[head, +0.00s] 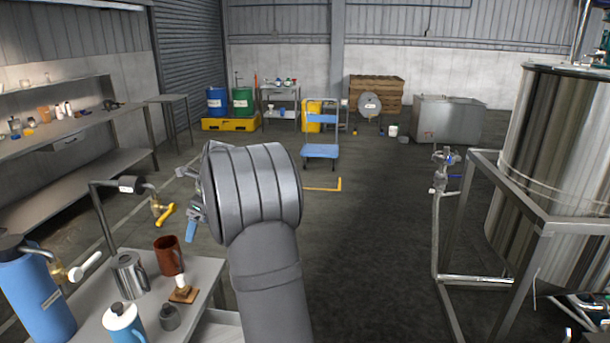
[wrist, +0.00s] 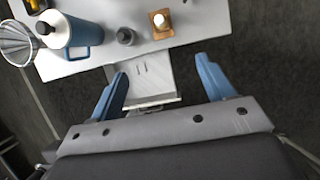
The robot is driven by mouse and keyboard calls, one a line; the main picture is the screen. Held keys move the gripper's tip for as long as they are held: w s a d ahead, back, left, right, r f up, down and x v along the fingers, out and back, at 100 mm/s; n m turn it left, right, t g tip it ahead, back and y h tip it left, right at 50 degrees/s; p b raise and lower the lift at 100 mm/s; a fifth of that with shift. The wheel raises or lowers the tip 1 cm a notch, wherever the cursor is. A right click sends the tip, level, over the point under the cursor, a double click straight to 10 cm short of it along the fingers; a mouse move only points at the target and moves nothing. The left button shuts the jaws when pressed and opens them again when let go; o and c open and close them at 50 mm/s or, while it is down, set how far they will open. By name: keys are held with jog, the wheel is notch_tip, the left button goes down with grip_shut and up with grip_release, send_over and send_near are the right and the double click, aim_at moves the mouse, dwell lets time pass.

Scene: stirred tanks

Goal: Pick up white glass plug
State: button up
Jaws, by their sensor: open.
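A small white plug-like piece (head: 181,281) stands on a square wooden base (head: 186,296) on the light table at lower left. In the wrist view the white piece (wrist: 159,19) shows from above on its wooden base (wrist: 164,33), near the table's edge. My gripper (wrist: 162,72) has two blue fingers, spread wide with nothing between them. The white piece lies beyond the fingertips, between their lines. In the head view my gripper (head: 192,225) is mostly hidden behind my arm, above and to the right of the table.
Close to the white piece stand a grey stoppered bottle (head: 169,317), a brown mug (head: 168,255), a steel jug (head: 128,274) and a blue-and-white jug (head: 124,323). A large blue bottle (head: 38,297) and a pipe with a yellow-handled valve (head: 164,213) are to the left.

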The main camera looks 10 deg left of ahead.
aim_at(180, 278)
jog(key=c, duration=0.5)
jog(key=s+a+f+n+t+h, duration=0.1)
jog(key=s+a+f+n+t, duration=0.15)
jog(key=n, duration=1.15)
jog(key=s+a+f+n+t, duration=0.1)
jog(key=s+a+f+n, duration=0.2)
jog(key=n, duration=1)
jog(key=x, duration=1.2)
jog(key=shift+w+d+f, duration=0.2)
jog(key=shift+w+d, duration=0.05)
jog(key=shift+w, duration=0.25)
jog(key=shift+s+x, duration=0.15)
jog(key=shift+x, duration=1.15)
jog(key=shift+s+x, duration=0.15)
jog(key=shift+x, duration=1.15)
